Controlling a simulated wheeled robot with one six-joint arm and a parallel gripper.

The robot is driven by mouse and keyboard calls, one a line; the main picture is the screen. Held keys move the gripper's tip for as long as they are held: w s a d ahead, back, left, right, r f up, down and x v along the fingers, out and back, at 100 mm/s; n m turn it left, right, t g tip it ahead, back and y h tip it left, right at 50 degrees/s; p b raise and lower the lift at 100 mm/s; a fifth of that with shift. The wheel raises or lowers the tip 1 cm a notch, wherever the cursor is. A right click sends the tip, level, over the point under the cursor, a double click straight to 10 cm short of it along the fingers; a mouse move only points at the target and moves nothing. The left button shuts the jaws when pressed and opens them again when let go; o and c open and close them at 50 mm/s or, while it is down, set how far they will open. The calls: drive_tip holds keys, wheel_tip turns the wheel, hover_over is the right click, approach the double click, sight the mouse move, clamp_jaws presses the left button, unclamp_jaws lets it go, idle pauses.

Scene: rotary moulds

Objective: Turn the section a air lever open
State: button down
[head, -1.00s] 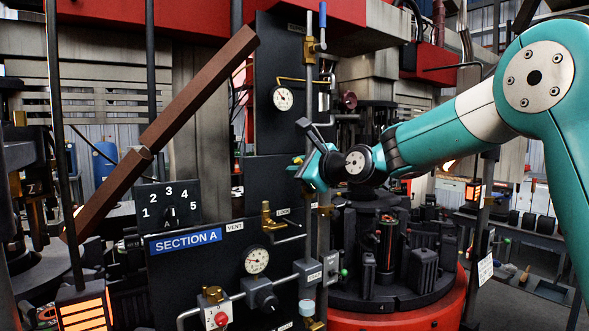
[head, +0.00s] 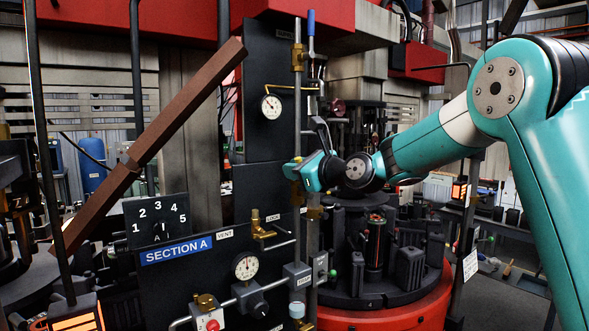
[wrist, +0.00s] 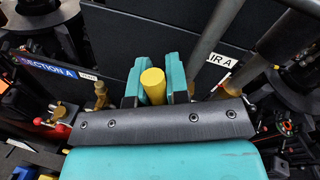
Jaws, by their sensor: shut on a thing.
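The air lever shows in the wrist view as a yellow round-ended handle (wrist: 153,87). My gripper (wrist: 154,80) has its two teal fingers on either side of it and is shut on it. A white label (wrist: 222,60) reading "IR A", its first letter hidden, is on the dark panel just right of the fingers. In the head view my gripper (head: 297,171) is at the right edge of the panel, beside the vertical pipes. There the lever is mostly hidden by the gripper, and I cannot tell its exact angle.
The Section A sign (head: 176,249), a numbered dial (head: 157,219) and a pressure gauge (head: 245,267) are on the panel left of my gripper. A blue-handled valve (head: 311,22) is above. The round black mould table (head: 375,297) stands close at right.

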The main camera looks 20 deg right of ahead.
drive_tip(key=c, duration=1.1)
unclamp_jaws()
drive_tip(key=shift+d+r, duration=0.1)
